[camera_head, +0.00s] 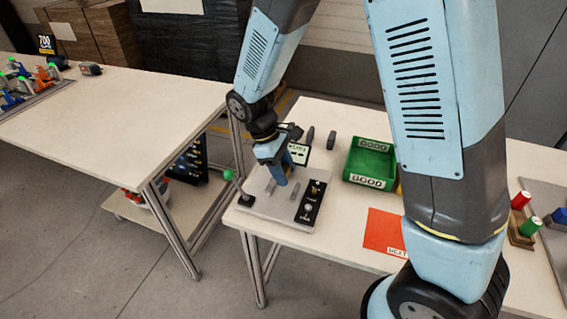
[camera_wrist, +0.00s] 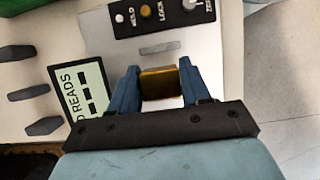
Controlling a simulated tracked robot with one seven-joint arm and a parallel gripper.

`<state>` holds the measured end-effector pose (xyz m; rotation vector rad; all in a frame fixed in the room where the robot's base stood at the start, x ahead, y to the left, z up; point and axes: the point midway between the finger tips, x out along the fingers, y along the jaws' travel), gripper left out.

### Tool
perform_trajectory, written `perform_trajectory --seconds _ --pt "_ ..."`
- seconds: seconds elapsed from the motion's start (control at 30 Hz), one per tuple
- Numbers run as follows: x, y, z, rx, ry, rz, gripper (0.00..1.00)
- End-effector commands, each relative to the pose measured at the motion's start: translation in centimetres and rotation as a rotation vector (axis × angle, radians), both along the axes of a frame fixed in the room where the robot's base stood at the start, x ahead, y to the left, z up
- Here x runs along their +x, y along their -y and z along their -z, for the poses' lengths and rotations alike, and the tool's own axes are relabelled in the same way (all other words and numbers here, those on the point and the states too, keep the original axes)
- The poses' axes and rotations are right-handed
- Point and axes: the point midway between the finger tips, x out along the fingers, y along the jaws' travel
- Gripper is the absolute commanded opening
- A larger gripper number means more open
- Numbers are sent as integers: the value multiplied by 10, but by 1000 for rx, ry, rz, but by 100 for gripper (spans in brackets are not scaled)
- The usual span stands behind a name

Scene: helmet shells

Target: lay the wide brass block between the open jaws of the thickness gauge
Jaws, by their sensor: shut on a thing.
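My gripper (camera_wrist: 160,78) is shut on a brass block (camera_wrist: 160,84), which sits between its two blue fingers in the wrist view. In the head view my gripper (camera_head: 283,178) points down over the pale base plate (camera_head: 262,216) of the thickness gauge. Small grey uprights (camera_head: 270,187) stand on the plate beside the fingers. The gauge's black control panel (camera_head: 311,203) is to the right, and its display (camera_head: 299,152) is behind the gripper. The panel also shows in the wrist view (camera_wrist: 170,14). The block is not clear in the head view; whether it touches the plate cannot be told.
Dark grey pieces (camera_head: 331,140) stand behind the gauge. A green bin (camera_head: 369,163) labelled GOOD is to the right, with an orange card (camera_head: 384,232) in front. A green-topped lever (camera_head: 228,175) is at the plate's left. A second table (camera_head: 130,110) is at left.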

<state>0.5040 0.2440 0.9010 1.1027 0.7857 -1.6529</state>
Motion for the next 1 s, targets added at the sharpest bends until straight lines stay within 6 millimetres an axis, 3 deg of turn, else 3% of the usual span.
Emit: perform_trajectory --seconds 0.43,1.0 --pt "1 0 38 -1 0 2 8" --pt "1 0 45 0 0 3 8"
